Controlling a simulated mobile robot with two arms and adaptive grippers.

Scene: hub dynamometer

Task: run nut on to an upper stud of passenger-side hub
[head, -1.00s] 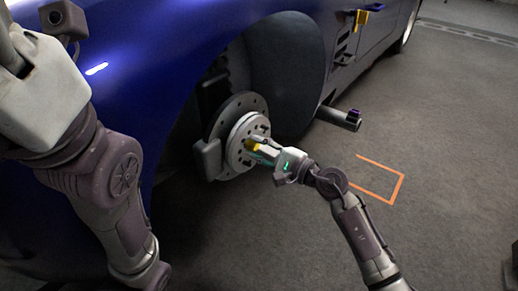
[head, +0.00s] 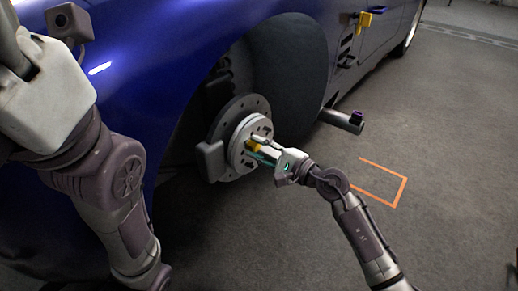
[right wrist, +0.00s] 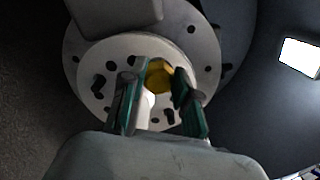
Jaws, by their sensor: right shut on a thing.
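The hub (head: 243,142) is a pale round face with dark studs and slots, in front of a brake disc (head: 217,127) inside the car's wheel arch. It also shows in the right wrist view (right wrist: 97,60). My right gripper (head: 257,150) is in front of the hub face. Its green-edged fingers are shut on a yellow nut (right wrist: 159,75), which also shows at the fingertips in the head view (head: 252,145). The nut overlaps the hub face; I cannot tell whether it touches a stud. My left arm shows at the left, but its gripper is out of view.
The blue car body (head: 170,50) overhangs the hub. A brake caliper (head: 210,160) sits at the disc's left. An orange outline (head: 400,190) marks clear floor.

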